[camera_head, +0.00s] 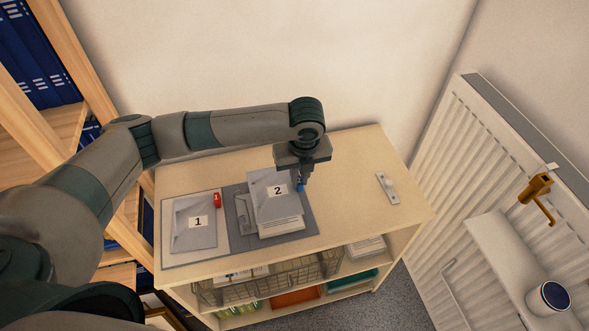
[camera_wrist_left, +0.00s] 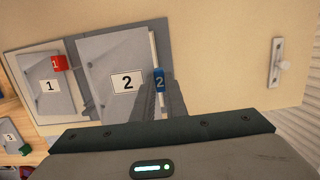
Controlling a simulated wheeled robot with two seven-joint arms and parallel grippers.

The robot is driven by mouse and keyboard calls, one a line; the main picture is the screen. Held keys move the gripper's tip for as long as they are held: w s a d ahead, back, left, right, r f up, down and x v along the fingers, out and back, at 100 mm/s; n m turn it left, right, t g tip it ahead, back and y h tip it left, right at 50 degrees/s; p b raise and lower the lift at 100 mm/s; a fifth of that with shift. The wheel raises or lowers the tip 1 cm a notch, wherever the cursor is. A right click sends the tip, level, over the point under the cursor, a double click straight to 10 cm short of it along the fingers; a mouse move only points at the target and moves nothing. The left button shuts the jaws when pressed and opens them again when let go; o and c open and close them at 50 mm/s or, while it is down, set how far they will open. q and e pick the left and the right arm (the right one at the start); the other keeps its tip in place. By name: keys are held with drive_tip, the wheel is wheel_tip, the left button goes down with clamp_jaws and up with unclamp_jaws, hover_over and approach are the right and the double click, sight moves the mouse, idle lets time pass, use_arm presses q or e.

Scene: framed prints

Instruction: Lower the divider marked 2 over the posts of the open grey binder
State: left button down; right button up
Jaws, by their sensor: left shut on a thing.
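The open grey binder (camera_head: 309,216) lies flat on the cabinet top, with a white paper stack (camera_head: 283,228) on its right half. The grey divider marked 2 (camera_head: 268,206) is over that stack and covers much of it; it also shows in the left wrist view (camera_wrist_left: 112,55). My left gripper (camera_head: 300,184) points down at the divider's right edge, shut on its blue tab (camera_wrist_left: 160,77). The metal mechanism (camera_head: 243,214) shows left of the divider. I cannot make out the post tips or the gap under the divider. My right gripper is not in view.
A divider marked 1 (camera_head: 193,236) with a red tab (camera_head: 217,200) lies on the binder's left side. A metal plate with a knob (camera_head: 388,187) lies right; cabinet top between is clear. A radiator (camera_head: 480,190) stands right.

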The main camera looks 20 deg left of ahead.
use_arm(q)
drive_tip(key=shift+s+d+r, duration=0.1)
drive_tip(key=shift+d, duration=0.05)
drive_tip(key=shift+p, duration=0.55)
drive_tip(key=shift+f, duration=0.9)
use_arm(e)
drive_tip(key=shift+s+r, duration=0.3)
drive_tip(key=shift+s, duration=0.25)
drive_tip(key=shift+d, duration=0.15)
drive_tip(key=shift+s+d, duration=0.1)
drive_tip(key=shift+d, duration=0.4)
